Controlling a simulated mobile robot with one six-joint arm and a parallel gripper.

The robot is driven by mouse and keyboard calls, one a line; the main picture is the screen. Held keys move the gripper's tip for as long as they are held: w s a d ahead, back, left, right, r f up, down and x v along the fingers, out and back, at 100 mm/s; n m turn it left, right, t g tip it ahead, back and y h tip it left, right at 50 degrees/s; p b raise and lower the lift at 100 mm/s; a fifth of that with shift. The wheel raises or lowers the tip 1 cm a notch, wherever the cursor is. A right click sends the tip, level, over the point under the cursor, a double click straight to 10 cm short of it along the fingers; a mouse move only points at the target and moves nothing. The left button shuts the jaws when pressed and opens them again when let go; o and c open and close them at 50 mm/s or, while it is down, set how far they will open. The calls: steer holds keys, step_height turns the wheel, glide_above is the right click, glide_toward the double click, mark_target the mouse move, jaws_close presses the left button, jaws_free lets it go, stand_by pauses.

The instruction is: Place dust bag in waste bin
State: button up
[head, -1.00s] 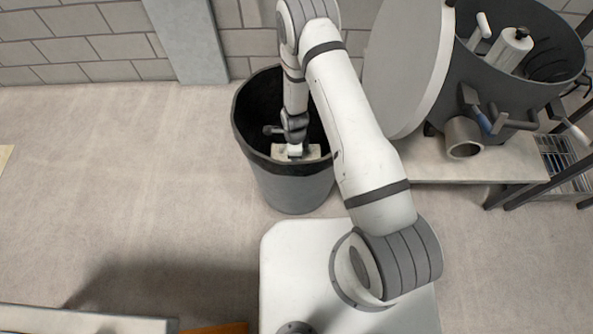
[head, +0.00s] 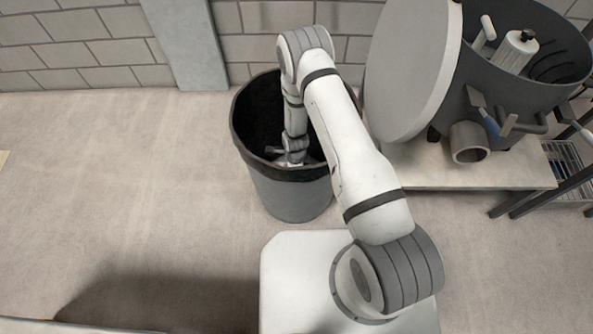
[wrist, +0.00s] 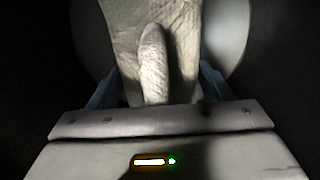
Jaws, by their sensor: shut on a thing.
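The waste bin (head: 290,196) is a grey round bin with a black liner over its rim, standing on the floor in front of the wall. My gripper reaches down inside its mouth, and its fingertips are hidden by the bin and my arm in the head view. In the wrist view my gripper (wrist: 152,98) is shut on the dust bag (wrist: 180,40), a pale, wrinkled bag. The bag hangs beyond the fingers against the dark inside of the bin. In the head view the bag is almost wholly hidden.
A grey drum (head: 520,85) with a large round lid (head: 412,75) tilted open stands on a low platform (head: 470,178) right of the bin. A grey pillar (head: 184,45) stands at the wall behind. The floor (head: 120,190) left of the bin is open.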

steer(key=shift+f, duration=0.15)
steer(key=o, duration=2)
step_height(320, 180, up, 12)
steer(key=p, duration=0.4)
steer(key=shift+r+p, duration=0.2)
steer(key=shift+p, duration=0.1)
steer(key=shift+r, duration=0.1)
